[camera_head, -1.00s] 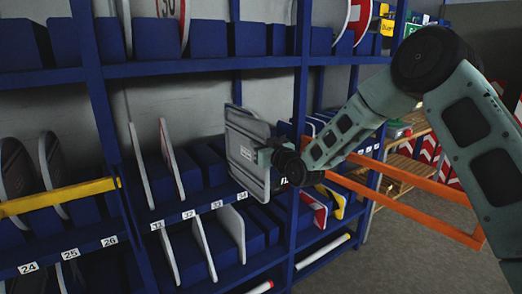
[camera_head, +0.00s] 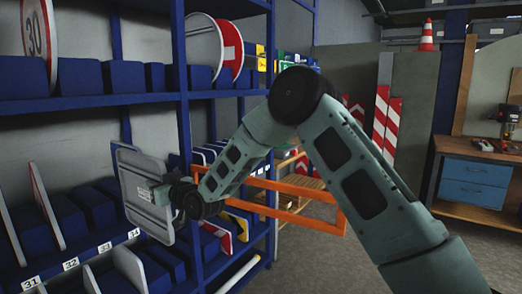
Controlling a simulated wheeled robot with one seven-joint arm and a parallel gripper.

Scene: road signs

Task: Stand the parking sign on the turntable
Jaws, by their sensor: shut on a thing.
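My gripper (camera_head: 163,193) is shut on a square sign (camera_head: 135,182) with rounded corners. I see its grey-white back, which carries a small label; its front face is turned away, so I cannot tell whether it is the parking sign. The sign is held upright and slightly tilted, in front of the blue shelf rack. My arm reaches to it from the right. No turntable is in view.
The blue rack (camera_head: 184,150) holds several signs in slots, with numbered labels on a lower shelf. An orange rail (camera_head: 300,192) juts out behind my arm. A workbench (camera_head: 475,180) with blue drawers stands at right. Grey floor (camera_head: 310,255) shows below.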

